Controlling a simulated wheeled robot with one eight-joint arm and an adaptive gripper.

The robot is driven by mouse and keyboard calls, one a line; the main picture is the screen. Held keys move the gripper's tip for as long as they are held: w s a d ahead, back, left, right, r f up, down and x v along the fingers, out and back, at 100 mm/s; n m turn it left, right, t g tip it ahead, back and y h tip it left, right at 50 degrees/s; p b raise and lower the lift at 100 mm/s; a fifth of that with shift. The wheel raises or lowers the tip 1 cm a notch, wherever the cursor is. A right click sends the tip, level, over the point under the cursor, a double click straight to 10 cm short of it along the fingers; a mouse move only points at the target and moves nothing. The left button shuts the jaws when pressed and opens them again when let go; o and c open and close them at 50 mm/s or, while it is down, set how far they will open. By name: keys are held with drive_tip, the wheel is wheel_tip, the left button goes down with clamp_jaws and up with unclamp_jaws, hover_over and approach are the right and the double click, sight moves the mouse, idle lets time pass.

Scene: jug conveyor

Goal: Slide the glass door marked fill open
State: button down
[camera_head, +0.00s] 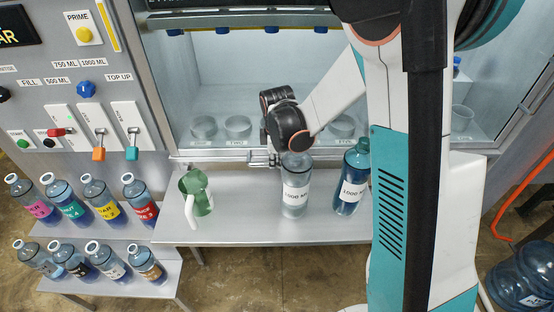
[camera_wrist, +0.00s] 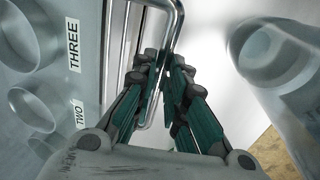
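The glass door (camera_head: 290,75) is the front of the filling cabinet; I cannot read a fill mark on it. Its bent metal handle (camera_head: 254,157) is at the door's lower edge. In the wrist view the handle (camera_wrist: 173,28) is a bright U-shaped bar. My gripper (camera_wrist: 162,65) has its narrow fingertips on both sides of the bar and appears closed on it. In the head view my dark wrist hides the fingers and part of the lower edge.
A grey shelf (camera_head: 245,225) below the door holds a green jug (camera_head: 195,192), a clear bottle (camera_head: 296,198) and a blue bottle (camera_head: 351,190) near my wrist. Several labelled bottles stand on the left shelves. Levers (camera_head: 98,138) and buttons are on the left panel.

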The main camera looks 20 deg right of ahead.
drive_tip(key=shift+r, duration=0.1)
wheel_tip(320, 180, up, 37)
drive_tip(key=p, duration=2.1)
drive_tip(key=c, duration=1.6)
unclamp_jaws()
wheel_tip(320, 180, up, 12)
drive_tip(key=s, duration=0.2)
drive_tip(key=shift+s+a+f, duration=0.15)
drive_tip(key=shift+a+f, duration=0.05)
drive_tip(key=shift+a, duration=0.15)
